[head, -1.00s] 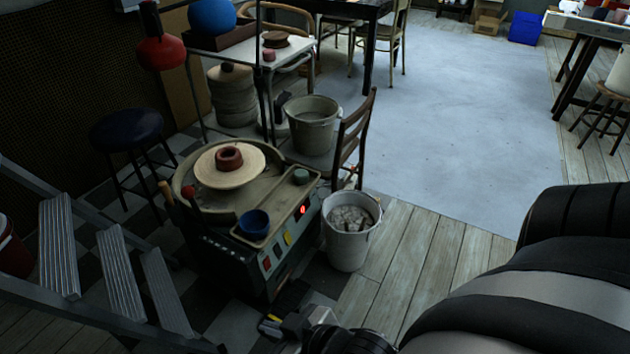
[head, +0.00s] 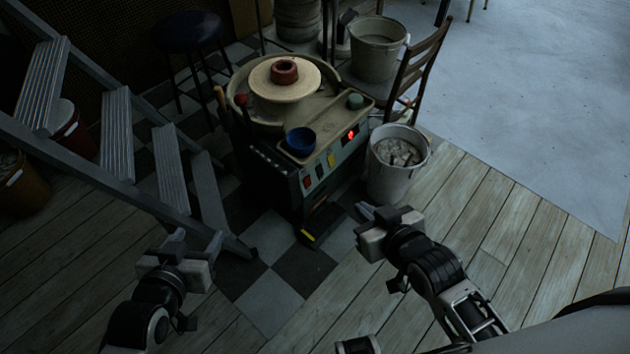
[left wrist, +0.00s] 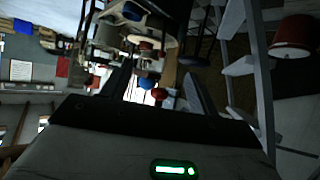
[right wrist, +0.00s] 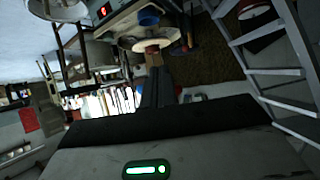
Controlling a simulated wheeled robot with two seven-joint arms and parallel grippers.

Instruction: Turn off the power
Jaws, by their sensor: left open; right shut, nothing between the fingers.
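The pottery wheel (head: 262,128) stands ahead, with a red-lit display (head: 351,134) on its front panel. The panel carries a red switch (head: 307,182), a dark switch (head: 319,171) and a yellow label or switch (head: 331,159); their settings are too small to tell. My left gripper (head: 197,240) is open and empty, in front and left of the wheel near the ladder foot. My right gripper (head: 367,212) is shut and empty, in front and right of the panel, apart from it. In the right wrist view the lit display (right wrist: 103,12) shows at the top.
A metal step ladder (head: 115,135) stands left of the wheel. A white bucket (head: 394,178) stands to its right, beside a wooden chair (head: 425,62). A black and yellow pedal (head: 320,226) lies on the floor before the panel. Open wooden floor lies at right.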

